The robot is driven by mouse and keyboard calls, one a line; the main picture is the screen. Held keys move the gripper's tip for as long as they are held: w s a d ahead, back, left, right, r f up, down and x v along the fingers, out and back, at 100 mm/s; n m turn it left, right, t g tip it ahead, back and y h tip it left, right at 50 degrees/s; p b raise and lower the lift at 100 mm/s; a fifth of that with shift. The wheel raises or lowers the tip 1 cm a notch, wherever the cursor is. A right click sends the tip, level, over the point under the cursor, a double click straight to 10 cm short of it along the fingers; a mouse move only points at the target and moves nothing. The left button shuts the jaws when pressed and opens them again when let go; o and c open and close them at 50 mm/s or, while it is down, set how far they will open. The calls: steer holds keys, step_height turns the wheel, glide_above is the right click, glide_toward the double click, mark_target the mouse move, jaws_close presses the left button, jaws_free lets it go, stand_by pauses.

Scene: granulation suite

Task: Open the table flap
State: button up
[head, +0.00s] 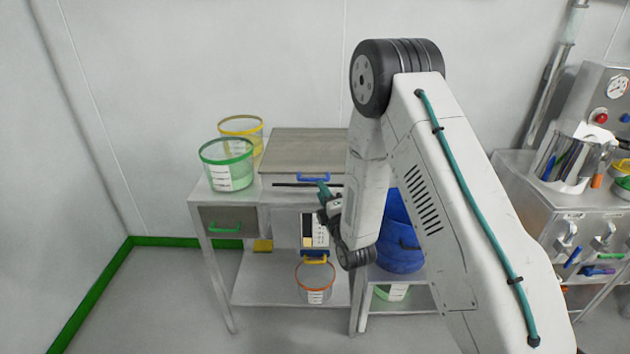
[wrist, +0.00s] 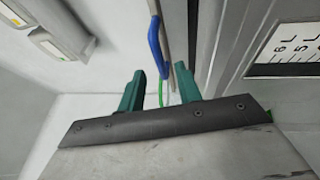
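The table flap (head: 303,148) is a grey-brown panel on top of the steel table in the head view, and it lies flat. A blue handle (head: 307,177) sits at its front edge; a blue handle also shows in the wrist view (wrist: 154,42), just beyond the fingertips. My gripper (head: 322,187) is at the front of the table, close to this handle. In the wrist view its two teal fingers (wrist: 159,70) stand apart with nothing held between them. I cannot tell whether a finger touches the handle. My arm hides the right part of the flap.
A green-rimmed bucket (head: 228,171) and a yellow-rimmed bucket (head: 242,127) stand left of the flap. A drawer with a green handle (head: 225,229) is below them. A orange-rimmed bucket (head: 315,281) and a blue bin (head: 402,247) stand lower down. A steel cart (head: 540,205) is at right.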

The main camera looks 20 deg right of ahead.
mark_target(315, 180)
steer(key=x, duration=0.6)
steer(key=shift+w, duration=0.15)
steer(key=shift+r, duration=0.1)
jaws_close()
